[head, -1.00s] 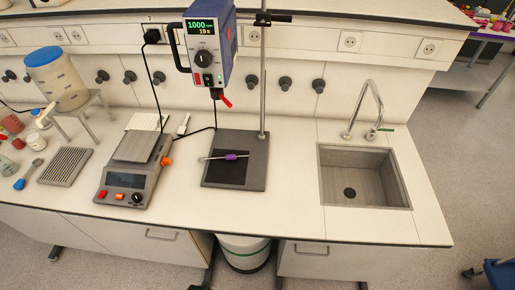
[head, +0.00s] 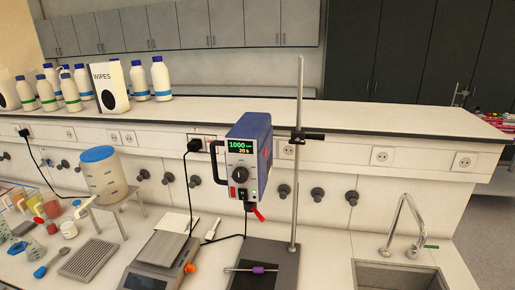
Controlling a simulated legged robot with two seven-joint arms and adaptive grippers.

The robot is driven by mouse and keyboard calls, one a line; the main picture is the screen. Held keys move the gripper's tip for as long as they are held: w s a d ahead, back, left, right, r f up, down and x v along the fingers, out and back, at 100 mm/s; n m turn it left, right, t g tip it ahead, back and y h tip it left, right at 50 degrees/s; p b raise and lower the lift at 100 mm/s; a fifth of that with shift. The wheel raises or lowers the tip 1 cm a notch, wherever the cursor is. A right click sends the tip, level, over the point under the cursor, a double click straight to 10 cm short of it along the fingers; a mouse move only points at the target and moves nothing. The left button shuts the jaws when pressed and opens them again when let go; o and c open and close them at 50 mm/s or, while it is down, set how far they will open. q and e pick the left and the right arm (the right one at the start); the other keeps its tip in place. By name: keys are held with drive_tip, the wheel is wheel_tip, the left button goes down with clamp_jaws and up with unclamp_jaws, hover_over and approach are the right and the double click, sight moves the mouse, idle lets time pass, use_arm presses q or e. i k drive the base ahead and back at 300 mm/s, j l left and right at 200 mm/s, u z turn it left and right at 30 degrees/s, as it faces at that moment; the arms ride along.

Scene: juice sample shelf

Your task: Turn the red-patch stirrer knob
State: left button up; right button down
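The overhead stirrer (head: 251,150) is a blue box with a grey front, held on a metal stand rod (head: 298,150). Its lit display (head: 241,147) reads 1000 in green with 20 s in yellow below. The round black stirrer knob (head: 240,174) sits under the display. A small red switch (head: 232,192) is at the lower left of the front, and a red lever (head: 258,213) hangs below the box. A black handle is on the left side. Neither of my grippers is in the head view.
A purple-marked rod (head: 258,269) lies over that base. A sink (head: 395,275) is at right. Bottles (head: 160,80) and a wipes box (head: 110,88) stand on the upper ledge.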

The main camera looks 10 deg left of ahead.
sight(240, 175)
drive_tip(key=j+z, duration=0.5)
drive_tip(key=j, duration=1.2)
